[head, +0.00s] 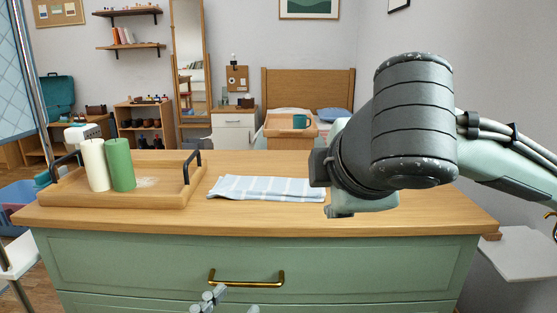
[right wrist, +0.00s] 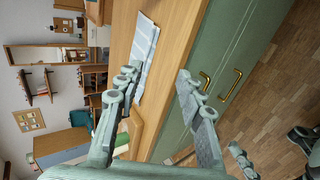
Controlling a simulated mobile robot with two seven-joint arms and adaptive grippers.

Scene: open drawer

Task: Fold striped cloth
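The striped cloth (head: 265,188), pale blue with white stripes, lies flat as a narrow strip on the wooden dresser top (head: 300,226). My right arm covers its right end in the head view. The cloth also shows in the right wrist view (right wrist: 146,52), beyond the fingertips. My right gripper (right wrist: 157,78) is open and empty, its fingers spread wide and apart from the cloth; its fingers are hidden in the head view. My left gripper (head: 235,302) is low at the bottom edge, in front of the drawers, with two separated fingertips showing; it appears open and empty.
A wooden tray (head: 80,199) with black handles holds a white candle (head: 95,165) and a green candle (head: 120,164), left of the cloth. The green dresser front has a brass handle (head: 246,282). Bare wood lies in front of the cloth.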

